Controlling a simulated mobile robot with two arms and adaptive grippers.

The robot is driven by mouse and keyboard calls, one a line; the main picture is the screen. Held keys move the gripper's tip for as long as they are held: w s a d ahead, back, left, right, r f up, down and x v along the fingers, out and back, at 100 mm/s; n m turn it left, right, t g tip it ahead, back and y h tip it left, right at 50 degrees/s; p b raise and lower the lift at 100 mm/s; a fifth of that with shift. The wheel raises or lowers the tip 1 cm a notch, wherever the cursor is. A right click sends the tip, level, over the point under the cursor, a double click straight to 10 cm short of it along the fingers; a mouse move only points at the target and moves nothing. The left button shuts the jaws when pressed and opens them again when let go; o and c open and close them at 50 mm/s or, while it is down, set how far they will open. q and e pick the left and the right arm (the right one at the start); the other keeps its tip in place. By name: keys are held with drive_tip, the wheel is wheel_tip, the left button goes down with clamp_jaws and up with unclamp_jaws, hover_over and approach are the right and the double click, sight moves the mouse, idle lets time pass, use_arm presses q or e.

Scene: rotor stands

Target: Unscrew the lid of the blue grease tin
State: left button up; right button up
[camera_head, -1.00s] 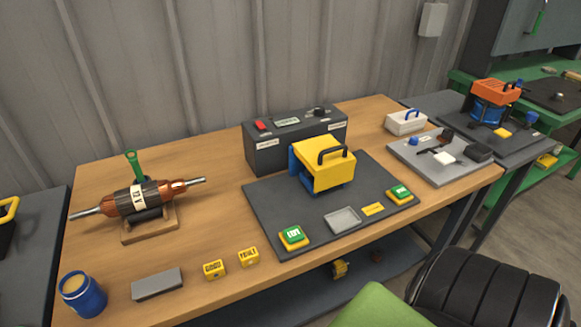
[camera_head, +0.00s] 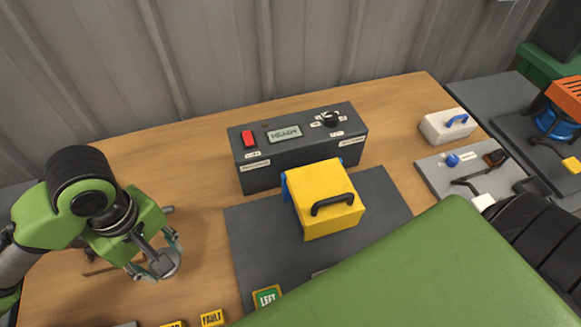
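The blue grease tin and its lid are not visible now; the picture's lower edge and my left arm cut off the bench's front left corner. My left gripper (camera_head: 155,262) points down over the left part of the bench, in front of the rotor's place. Its fingers look apart, with nothing seen between them. My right arm fills the lower right foreground as a large green link, and its gripper is out of view.
A dark tester box (camera_head: 300,148) stands at the back. A yellow cover with a black handle (camera_head: 326,198) sits on the grey mat (camera_head: 255,225). A yellow FAULT block (camera_head: 212,318) lies at the front edge. A white box (camera_head: 447,126) stands right. The rotor is mostly hidden.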

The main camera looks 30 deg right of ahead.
use_arm(q)
drive_tip(key=shift+s+d+r+n, duration=0.3)
drive_tip(key=shift+s+d+r, duration=0.1)
drive_tip(key=shift+d, duration=0.1)
drive_tip(key=shift+s+a+f, duration=0.1)
drive_tip(key=shift+s+a, duration=0.1)
drive_tip(key=shift+s, duration=0.1)
drive_tip(key=shift+w+d+f, duration=0.1)
drive_tip(key=shift+w+f, duration=0.05)
drive_tip(key=shift+w, duration=0.05)
drive_tip(key=w+d+f, duration=0.4)
drive_tip(key=w+d, duration=0.1)
drive_tip(key=w, duration=0.3)
hover_over(202, 228)
drive_tip(key=f, duration=0.4)
drive_tip(key=shift+s+a+f, duration=0.1)
drive_tip(key=shift+s+f, duration=0.2)
drive_tip(key=shift+f, duration=0.05)
drive_tip(key=shift+w+f, duration=0.3)
drive_tip(key=shift+f, duration=1.75)
use_arm(e)
drive_tip(key=shift+s+a+r, duration=0.4)
drive_tip(key=shift+a+r, duration=0.25)
drive_tip(key=shift+r, duration=0.05)
drive_tip(key=shift+a, duration=0.15)
